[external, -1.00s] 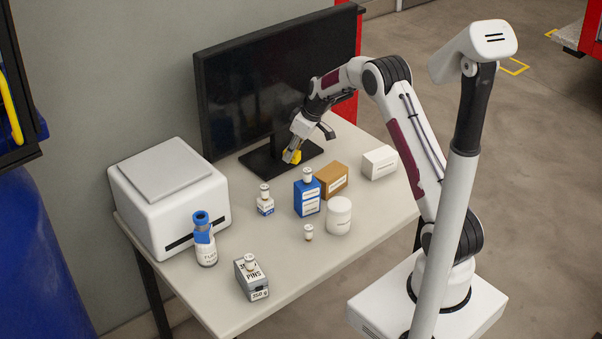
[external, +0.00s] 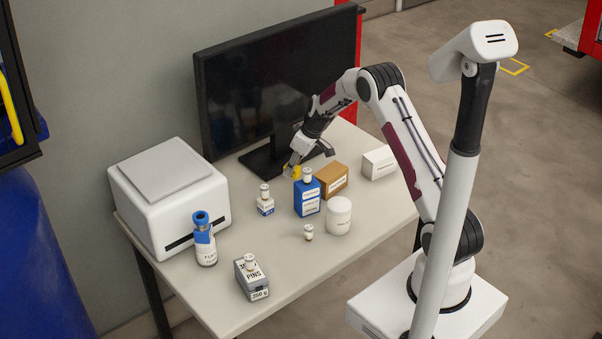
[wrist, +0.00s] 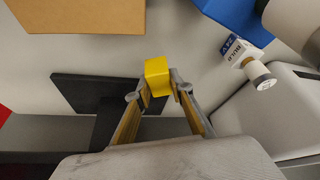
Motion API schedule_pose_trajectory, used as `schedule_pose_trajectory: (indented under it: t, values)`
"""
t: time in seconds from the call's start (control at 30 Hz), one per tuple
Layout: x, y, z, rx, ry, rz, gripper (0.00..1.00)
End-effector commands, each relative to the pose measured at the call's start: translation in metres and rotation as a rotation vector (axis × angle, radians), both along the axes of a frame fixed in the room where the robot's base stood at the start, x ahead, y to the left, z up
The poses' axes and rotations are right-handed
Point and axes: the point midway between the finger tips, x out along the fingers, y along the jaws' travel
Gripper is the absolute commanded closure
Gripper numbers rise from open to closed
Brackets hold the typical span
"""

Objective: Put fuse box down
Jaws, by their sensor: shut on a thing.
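The fuse box is a small yellow block (external: 293,171) held between the fingertips of my gripper (external: 292,166), just left of the blue box and in front of the monitor stand. In the wrist view the yellow block (wrist: 158,75) sits between the tips of both fingers (wrist: 159,90), which are shut on it. Its underside is hidden, so I cannot tell whether it touches the table (external: 270,237).
A blue box (external: 307,199) with a small bottle on top, a brown box (external: 332,180) and a white box (external: 379,162) stand nearby. A small labelled box (external: 265,206) is in front. The monitor (external: 275,80) rises behind.

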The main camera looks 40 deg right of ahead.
Motion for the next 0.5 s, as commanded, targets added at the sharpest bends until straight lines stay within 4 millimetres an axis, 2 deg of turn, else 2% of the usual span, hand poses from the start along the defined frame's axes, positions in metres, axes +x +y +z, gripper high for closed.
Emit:
schedule_pose_trajectory:
  t: [0.1, 0.5]
  values:
    - [0.0003, -0.0001, -0.0061, 0.000, -0.001, 0.000, 1.00]
    - [0.0001, -0.0001, -0.0099, 0.000, 0.000, 0.001, 1.00]
